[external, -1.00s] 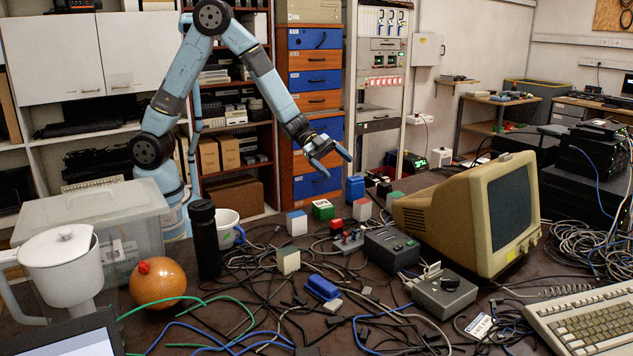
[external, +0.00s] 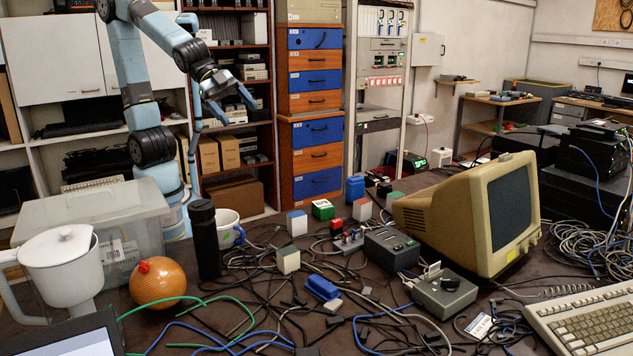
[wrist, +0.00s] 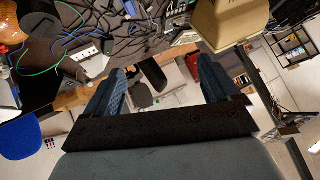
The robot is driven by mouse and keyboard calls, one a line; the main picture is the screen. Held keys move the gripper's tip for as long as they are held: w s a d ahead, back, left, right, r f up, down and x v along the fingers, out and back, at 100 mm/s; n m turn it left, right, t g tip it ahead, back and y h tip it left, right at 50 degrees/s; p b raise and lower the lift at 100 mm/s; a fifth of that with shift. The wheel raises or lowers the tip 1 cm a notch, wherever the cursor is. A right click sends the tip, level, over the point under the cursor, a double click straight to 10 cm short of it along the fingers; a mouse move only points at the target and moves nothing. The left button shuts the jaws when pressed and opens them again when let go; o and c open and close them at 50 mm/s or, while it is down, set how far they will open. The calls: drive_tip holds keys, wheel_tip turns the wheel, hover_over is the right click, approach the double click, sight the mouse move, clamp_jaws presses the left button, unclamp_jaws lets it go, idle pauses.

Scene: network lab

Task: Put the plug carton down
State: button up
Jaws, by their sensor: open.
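My gripper (external: 238,108) is open and empty, raised in front of the shelves at the back left, well above the table. In the wrist view its two blue fingers (wrist: 163,80) stand wide apart with nothing held between them. Several small cartons stand on the table: a white and blue one (external: 297,223), a green one (external: 323,210), a red and white one (external: 362,210) and a white and green one (external: 288,261). I cannot tell which of them is the plug carton. None touches my gripper.
Loose cables cover much of the table (external: 240,312). A black bottle (external: 205,240), a white mug (external: 227,227), an orange ball (external: 158,283) and a clear bin (external: 120,222) stand at the left. A beige monitor (external: 440,217) and grey boxes (external: 392,248) stand at the right.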

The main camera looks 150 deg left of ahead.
drive_tip(key=s+d+g+h, duration=0.2)
drive_tip(key=s+d+h, duration=0.2)
drive_tip(key=s+d, duration=1.3)
drive_tip(key=shift+d+m+g+h, duration=0.3)
drive_tip(key=shift+d+m, duration=0.1)
drive_tip(key=shift+d, duration=0.1)
